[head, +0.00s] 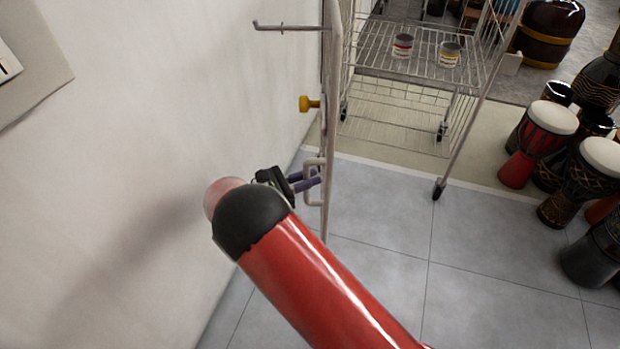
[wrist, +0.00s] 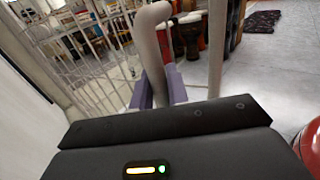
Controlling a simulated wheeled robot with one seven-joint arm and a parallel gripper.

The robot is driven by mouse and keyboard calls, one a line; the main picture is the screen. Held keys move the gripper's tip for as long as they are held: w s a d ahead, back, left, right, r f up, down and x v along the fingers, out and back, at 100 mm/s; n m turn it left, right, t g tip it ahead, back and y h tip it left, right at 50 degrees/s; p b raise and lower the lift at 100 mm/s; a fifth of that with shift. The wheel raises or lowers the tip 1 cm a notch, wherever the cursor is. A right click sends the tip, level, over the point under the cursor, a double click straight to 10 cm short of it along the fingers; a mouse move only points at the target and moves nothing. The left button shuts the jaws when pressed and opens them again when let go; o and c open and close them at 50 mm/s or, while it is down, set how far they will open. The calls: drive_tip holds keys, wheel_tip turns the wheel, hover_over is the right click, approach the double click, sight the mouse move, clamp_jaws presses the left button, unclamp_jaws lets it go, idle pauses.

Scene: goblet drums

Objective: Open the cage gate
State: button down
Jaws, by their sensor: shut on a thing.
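The cage gate (head: 333,80) is a pale wire-mesh panel, seen nearly edge-on in the head view, standing out from the cage's left side near the white wall. Its pale loop handle (head: 311,185) sits low on the panel. My gripper (head: 312,180) is shut on this handle with its purple fingers. In the wrist view the handle (wrist: 152,45) rises between the two fingers (wrist: 160,90), which partly hide its lower part. The wire cage (head: 415,50) stands behind, and its front appears uncovered by the gate.
Two small cans (head: 403,46) stand on the cage shelf. A yellow knob (head: 308,103) and a metal hook (head: 285,27) stick out towards the white wall (head: 150,130) at left. Several goblet drums (head: 540,135) stand at right. The grey tiled floor (head: 480,260) in front is clear.

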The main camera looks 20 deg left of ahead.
drive_tip(key=shift+s, duration=0.1)
drive_tip(key=c, duration=1.4)
unclamp_jaws()
drive_tip(key=shift+c, duration=0.2)
drive_tip(key=v, duration=0.8)
drive_tip(key=shift+b, duration=0.4)
